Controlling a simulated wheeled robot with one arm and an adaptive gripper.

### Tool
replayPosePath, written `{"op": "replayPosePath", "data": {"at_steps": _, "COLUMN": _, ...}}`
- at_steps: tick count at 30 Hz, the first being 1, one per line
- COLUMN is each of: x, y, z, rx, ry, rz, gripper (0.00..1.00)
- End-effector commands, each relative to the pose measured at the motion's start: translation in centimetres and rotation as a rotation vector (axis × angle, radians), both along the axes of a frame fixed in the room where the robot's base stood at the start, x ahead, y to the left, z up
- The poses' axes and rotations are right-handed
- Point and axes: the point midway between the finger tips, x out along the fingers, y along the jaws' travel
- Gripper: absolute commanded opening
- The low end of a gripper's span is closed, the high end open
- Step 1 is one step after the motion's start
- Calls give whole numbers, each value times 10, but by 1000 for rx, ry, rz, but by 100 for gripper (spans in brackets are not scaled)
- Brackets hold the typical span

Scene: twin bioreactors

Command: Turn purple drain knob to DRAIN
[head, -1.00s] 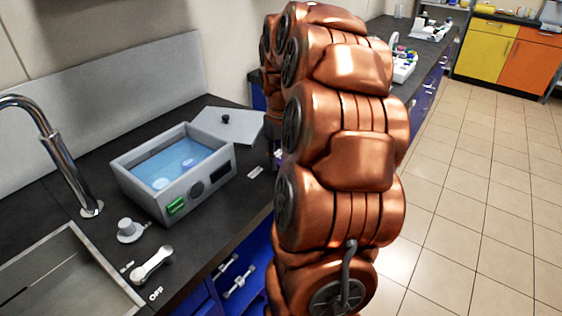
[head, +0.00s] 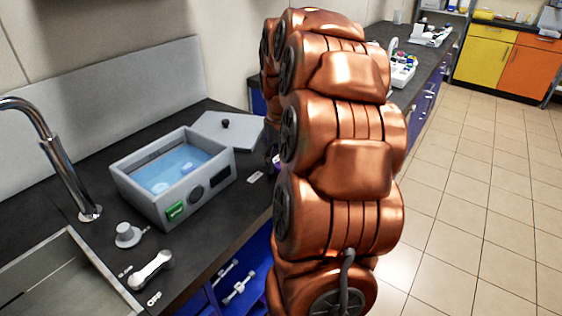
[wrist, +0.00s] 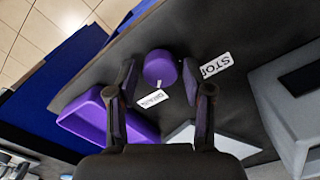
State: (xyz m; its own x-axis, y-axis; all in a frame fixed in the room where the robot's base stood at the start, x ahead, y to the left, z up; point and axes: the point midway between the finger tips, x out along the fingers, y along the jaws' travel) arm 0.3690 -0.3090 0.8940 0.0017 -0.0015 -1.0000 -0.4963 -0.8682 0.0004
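The purple drain knob (wrist: 160,67) is round and sits on the dark counter in the wrist view. A small white mark on its rim faces the DRAIN label (wrist: 152,98). The STOP label (wrist: 216,66) lies to the knob's right. My gripper (wrist: 159,72) is open, one finger on each side of the knob in the picture, with gaps visible; I cannot tell whether its tips are down at knob height. In the head view my copper arm hides most of the gripper and knob; a sliver of purple (head: 277,160) shows beside the arm.
A grey water bath (head: 168,205) stands left of my arm, its lid (head: 245,131) on the counter behind it. A purple tray (wrist: 82,125) is at the wrist view's left. A sink (head: 50,285) and tap (head: 66,180) are further left. The floor at right is clear.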

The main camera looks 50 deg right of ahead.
Motion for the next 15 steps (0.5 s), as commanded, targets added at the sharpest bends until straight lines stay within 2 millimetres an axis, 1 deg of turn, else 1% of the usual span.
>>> {"op": "replayPosePath", "data": {"at_steps": 1, "x": 0, "y": 0, "z": 0, "rx": 0, "ry": 0, "rz": 0, "gripper": 59}}
{"op": "replayPosePath", "data": {"at_steps": 2, "x": 0, "y": 0, "z": 0, "rx": 0, "ry": 0, "rz": 0, "gripper": 62}}
{"op": "replayPosePath", "data": {"at_steps": 11, "x": 0, "y": 0, "z": 0, "rx": 0, "ry": 1, "rz": 1, "gripper": 62}}
{"op": "replayPosePath", "data": {"at_steps": 15, "x": 0, "y": 0, "z": 8, "rx": 0, "ry": 0, "rz": 1, "gripper": 62}}
